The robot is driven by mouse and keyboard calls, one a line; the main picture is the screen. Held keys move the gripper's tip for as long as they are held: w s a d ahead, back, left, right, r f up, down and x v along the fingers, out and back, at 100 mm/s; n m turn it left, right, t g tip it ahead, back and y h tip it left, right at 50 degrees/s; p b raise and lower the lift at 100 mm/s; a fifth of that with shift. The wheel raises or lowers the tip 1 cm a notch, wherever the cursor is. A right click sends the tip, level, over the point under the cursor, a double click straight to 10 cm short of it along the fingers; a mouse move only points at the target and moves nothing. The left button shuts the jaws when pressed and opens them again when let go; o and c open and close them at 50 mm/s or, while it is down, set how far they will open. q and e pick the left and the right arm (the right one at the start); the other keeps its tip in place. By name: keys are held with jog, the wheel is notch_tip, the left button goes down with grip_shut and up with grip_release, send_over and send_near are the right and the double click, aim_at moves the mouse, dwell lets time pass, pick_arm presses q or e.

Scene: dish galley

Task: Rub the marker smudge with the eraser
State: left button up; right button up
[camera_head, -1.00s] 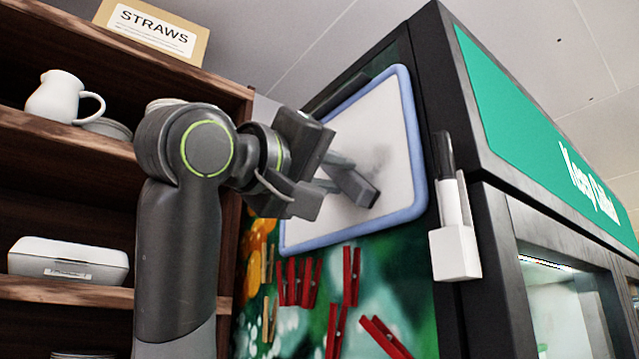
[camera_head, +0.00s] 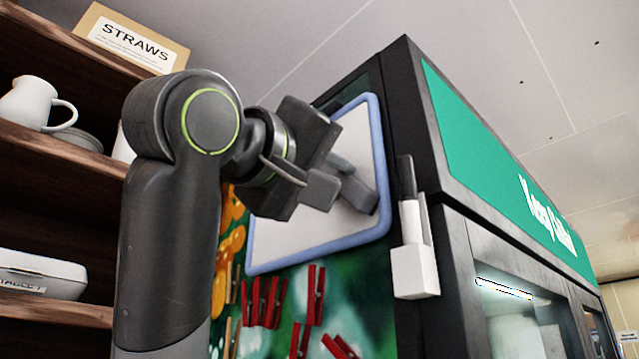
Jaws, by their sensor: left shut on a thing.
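My left gripper (camera_head: 334,183) is shut on a dark grey block, the eraser (camera_head: 360,195). The eraser is in front of the whiteboard (camera_head: 290,240), near its right blue edge. I cannot tell whether it touches the white surface. The board hangs on the side of a dark cabinet. I cannot make out the marker smudge now; the gripper and eraser cover much of the right part of the board. My right gripper is out of view.
A white holder (camera_head: 415,270) with a dark-capped marker (camera_head: 408,190) juts out on the cabinet's corner, right of the board. Red clothespins (camera_head: 315,292) are below the board. Wooden shelves with a white jug (camera_head: 30,102) and a white box (camera_head: 40,275) stand at left.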

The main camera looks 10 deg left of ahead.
pick_arm(q)
jog(key=shift+s+d+f, duration=0.1)
jog(key=shift+s+d, duration=0.5)
jog(key=shift+d, duration=0.2)
jog(key=shift+s+d, duration=0.25)
jog(key=shift+d, duration=0.1)
jog(key=shift+w+a+r, duration=0.1)
jog(key=shift+a+r, duration=0.1)
jog(key=shift+r, duration=0.5)
jog(key=shift+w+a, duration=0.2)
jog(key=w+a, duration=0.6)
jog(key=a, duration=0.2)
jog(key=shift+w, duration=0.2)
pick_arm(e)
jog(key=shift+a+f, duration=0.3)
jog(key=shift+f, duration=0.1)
pick_arm(q)
jog(key=shift+a, duration=0.1)
